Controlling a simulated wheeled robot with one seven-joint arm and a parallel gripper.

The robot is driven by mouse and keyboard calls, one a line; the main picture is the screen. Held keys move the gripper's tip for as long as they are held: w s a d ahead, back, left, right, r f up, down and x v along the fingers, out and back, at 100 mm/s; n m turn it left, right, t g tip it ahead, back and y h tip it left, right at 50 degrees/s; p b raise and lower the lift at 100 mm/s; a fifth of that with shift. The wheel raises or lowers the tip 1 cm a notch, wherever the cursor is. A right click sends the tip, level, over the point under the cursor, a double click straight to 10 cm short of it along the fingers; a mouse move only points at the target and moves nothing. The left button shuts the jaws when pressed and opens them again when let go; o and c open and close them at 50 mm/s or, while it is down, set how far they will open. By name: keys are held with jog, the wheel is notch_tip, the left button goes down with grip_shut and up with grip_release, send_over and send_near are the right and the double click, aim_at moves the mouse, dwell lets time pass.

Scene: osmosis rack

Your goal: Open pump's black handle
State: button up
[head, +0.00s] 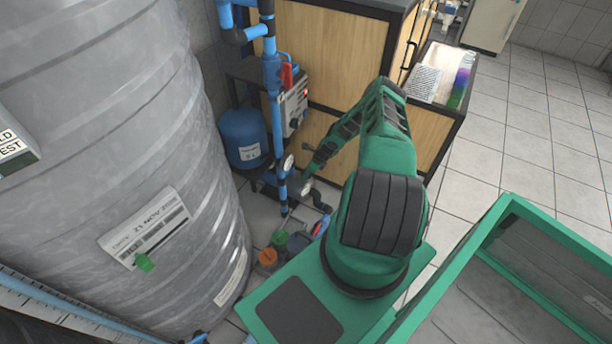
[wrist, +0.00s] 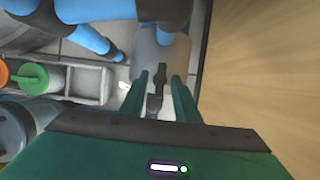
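The black handle (wrist: 156,92) shows in the wrist view as a narrow dark lever in front of a pale grey, rounded pump part (wrist: 160,52). My gripper (wrist: 160,78) has its two green fingers apart, one on each side of the handle, with a visible gap on both sides. I cannot tell whether the fingertips reach the handle's full depth. In the head view my gripper (head: 307,176) points down and left beside the blue pipes, low by the wooden cabinet. The handle cannot be made out there.
Blue pipes (head: 272,80) with a red lever (head: 287,75) stand left of my arm, near a blue tank (head: 243,138). A large grey tank (head: 120,150) fills the left. A wooden cabinet (head: 330,50) stands close behind. Tiled floor (head: 520,130) is clear to the right.

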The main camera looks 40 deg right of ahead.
jog(key=shift+c, duration=0.2)
grip_shut()
jog(key=shift+a, duration=0.55)
jog(key=shift+d, duration=0.2)
jog(key=shift+d+n, duration=0.25)
jog(key=shift+n, duration=0.15)
jog(key=n+y, duration=0.1)
jog(key=n, duration=0.1)
jog(key=shift+w+d+n+g, duration=0.1)
jog(key=shift+n+g, duration=0.3)
jog(key=shift+n+g+y, duration=0.4)
jog(key=shift+n+y, duration=0.2)
jog(key=shift+n, duration=1.2)
jog(key=shift+f, duration=0.1)
